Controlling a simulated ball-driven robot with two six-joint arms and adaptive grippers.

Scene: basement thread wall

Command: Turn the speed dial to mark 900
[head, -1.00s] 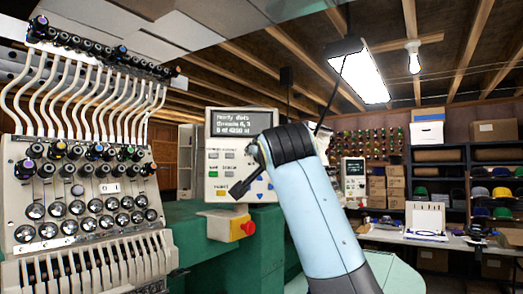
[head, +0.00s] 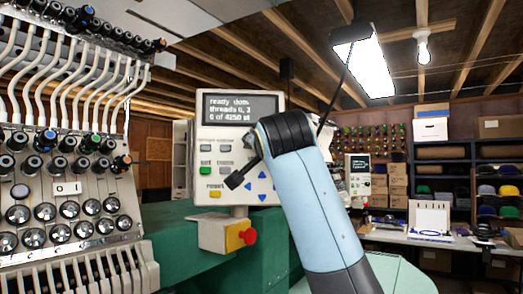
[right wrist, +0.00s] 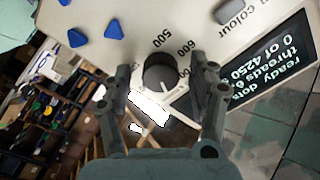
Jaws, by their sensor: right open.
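The speed dial (right wrist: 160,72) is a dark round knob on the pale control panel, seen in the right wrist view. The numbers 500 and 600 are printed beside it; other marks are partly hidden by my finger. A pale line shows on the knob, but I cannot tell which mark it points to. My right gripper (right wrist: 161,80) is open, one finger on each side of the dial, with gaps visible between fingers and knob. In the head view the control panel (head: 222,135) shows, with the dial hidden behind my right arm. My left gripper is out of view.
The panel has a lit display (head: 238,108), blue arrow buttons (right wrist: 113,30), and a yellow box with a red knob (head: 248,236) below it. A threading machine (head: 70,190) stands at the left. Shelves and a table (head: 400,240) are at the back right.

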